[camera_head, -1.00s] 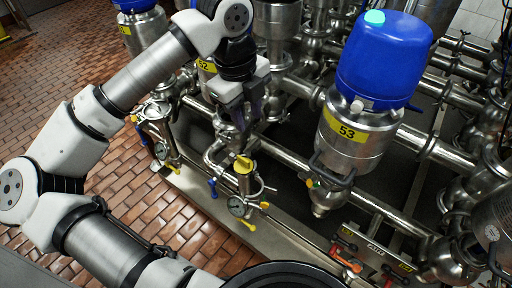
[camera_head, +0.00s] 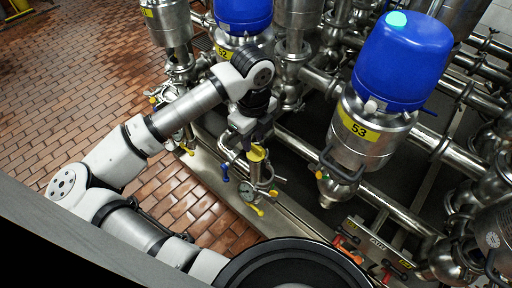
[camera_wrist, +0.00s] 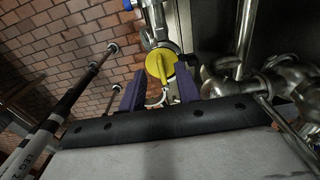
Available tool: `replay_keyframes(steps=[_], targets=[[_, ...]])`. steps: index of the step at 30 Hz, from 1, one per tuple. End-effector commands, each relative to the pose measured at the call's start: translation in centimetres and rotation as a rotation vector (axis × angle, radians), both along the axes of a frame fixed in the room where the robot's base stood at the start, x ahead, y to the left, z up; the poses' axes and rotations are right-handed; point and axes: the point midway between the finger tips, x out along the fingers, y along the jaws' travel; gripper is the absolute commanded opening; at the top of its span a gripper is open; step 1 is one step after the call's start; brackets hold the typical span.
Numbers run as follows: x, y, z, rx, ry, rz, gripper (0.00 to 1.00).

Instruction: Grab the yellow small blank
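The yellow small blank (camera_head: 257,153) caps an upright metal pipe fitting below my gripper in the head view. In the wrist view the yellow blank (camera_wrist: 160,64) is a round disc with a raised grip bar across its middle. My gripper (camera_wrist: 162,72) is open, with one purple finger on each side of the disc's near part. I see no finger clearly touching it. In the head view my gripper (camera_head: 250,136) is just above the blank, and its fingers are largely hidden by the wrist and pipework.
In the wrist view metal pipework (camera_wrist: 280,82) is close on the right. Brick floor (camera_head: 95,75) is open on the left.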

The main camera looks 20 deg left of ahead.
Motion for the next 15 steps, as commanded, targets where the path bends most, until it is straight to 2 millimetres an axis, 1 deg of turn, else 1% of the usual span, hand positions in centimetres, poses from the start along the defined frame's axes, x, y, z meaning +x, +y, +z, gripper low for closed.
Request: replay_keyframes(steps=[1, 3, 6, 14, 15], targets=[[0.1, -0.3, -0.4, -0.005, 0.002, -0.002, 0.33], [0.0, -0.2, -1.5, -0.002, 0.002, 0.001, 0.33], [0.1, -0.1, -2.4, -0.001, 0.001, 0.001, 0.33], [0.1, -0.1, -2.7, 0.0, 0.0, 0.0, 0.33], [0.1, -0.1, -2.7, 0.0, 0.0, 0.0, 0.28]])
